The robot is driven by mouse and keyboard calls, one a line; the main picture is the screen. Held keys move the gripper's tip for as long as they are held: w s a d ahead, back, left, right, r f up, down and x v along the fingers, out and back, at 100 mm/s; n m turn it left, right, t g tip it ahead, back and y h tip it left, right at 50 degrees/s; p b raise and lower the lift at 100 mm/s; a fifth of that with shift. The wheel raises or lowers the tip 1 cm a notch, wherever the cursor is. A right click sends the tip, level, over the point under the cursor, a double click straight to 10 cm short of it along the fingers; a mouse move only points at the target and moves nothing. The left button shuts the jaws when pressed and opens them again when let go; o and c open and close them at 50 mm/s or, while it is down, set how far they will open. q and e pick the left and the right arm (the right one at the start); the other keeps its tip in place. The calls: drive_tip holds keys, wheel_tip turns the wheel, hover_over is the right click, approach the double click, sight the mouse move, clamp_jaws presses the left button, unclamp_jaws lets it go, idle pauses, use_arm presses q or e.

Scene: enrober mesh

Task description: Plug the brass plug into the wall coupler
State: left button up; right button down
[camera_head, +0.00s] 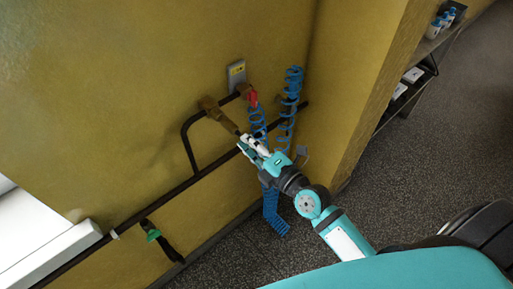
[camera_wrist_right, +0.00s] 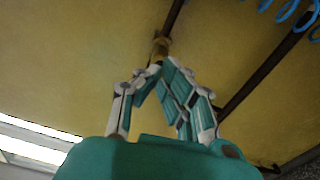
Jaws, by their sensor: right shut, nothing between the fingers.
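I cannot tell for sure which is the plug and which the coupler. My right gripper (camera_head: 243,143) is shut and empty, its tips close to the rod's lower end; contact cannot be told. In the right wrist view a brass fitting (camera_wrist_right: 160,48) shows just beyond the fingertips (camera_wrist_right: 156,70). My left gripper is not in view.
Blue coiled hoses (camera_head: 291,100) hang by the wall corner, right of my gripper. A dark pipe (camera_head: 175,189) runs along the wall. A green and black object (camera_head: 152,231) hangs lower left. A grey box (camera_head: 236,75) is mounted above. A shelf (camera_head: 411,88) stands right.

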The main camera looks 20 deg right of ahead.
drive_tip(key=shift+x, duration=1.05)
drive_tip(key=shift+w+a, duration=0.1)
drive_tip(key=shift+w, duration=0.15)
drive_tip(key=shift+w+r, duration=0.15)
drive_tip(key=shift+r, duration=0.05)
drive_tip(key=shift+s+d+f, duration=0.2)
drive_tip(key=shift+s, duration=0.55)
drive_tip(key=shift+v, duration=1.05)
drive_tip(key=v, duration=1)
drive_tip(key=shift+s, duration=0.4)
